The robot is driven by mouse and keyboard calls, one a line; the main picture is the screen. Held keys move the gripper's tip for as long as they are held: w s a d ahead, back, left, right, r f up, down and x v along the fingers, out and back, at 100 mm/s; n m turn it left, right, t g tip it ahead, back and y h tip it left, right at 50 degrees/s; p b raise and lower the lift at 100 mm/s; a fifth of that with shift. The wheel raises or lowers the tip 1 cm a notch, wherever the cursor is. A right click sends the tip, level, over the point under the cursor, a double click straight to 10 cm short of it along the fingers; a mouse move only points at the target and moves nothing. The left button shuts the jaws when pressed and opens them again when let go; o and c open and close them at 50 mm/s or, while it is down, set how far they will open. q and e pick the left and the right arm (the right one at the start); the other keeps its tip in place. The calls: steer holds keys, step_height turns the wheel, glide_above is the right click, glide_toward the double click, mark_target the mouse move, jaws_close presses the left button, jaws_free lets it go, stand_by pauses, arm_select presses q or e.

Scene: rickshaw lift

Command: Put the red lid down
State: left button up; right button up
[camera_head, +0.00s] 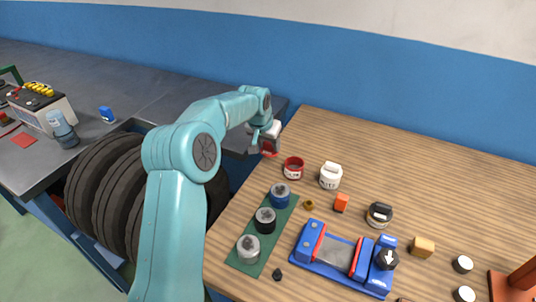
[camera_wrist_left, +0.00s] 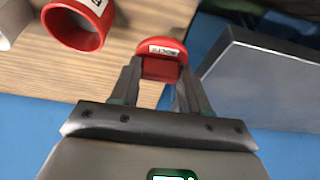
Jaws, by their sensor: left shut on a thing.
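My left gripper (camera_head: 267,140) is shut on the red lid (camera_head: 268,150), near the left edge of the wooden table top. In the left wrist view the red lid (camera_wrist_left: 160,46), with a white label, sits between the fingertips (camera_wrist_left: 158,70). Whether the lid touches the wood is hard to tell. An open red jar (camera_head: 293,167) stands upright just right of the gripper; it also shows in the left wrist view (camera_wrist_left: 78,22), apart from the lid. My right gripper is not in view.
A white-lidded jar (camera_head: 330,175) stands right of the red jar. A green mat (camera_head: 240,258) carries several jars. The back of the wooden table (camera_head: 400,160) is clear.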

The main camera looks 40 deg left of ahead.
mark_target(268, 151)
arm_select(q)
steer(key=shift+f, duration=2.15)
steer(key=shift+s+f, duration=0.1)
steer(key=shift+f, duration=0.05)
steer(key=o, duration=1)
steer(key=shift+r, duration=0.55)
steer(key=v, duration=1.1)
steer(key=shift+s+r, duration=0.1)
steer(key=shift+s, duration=0.05)
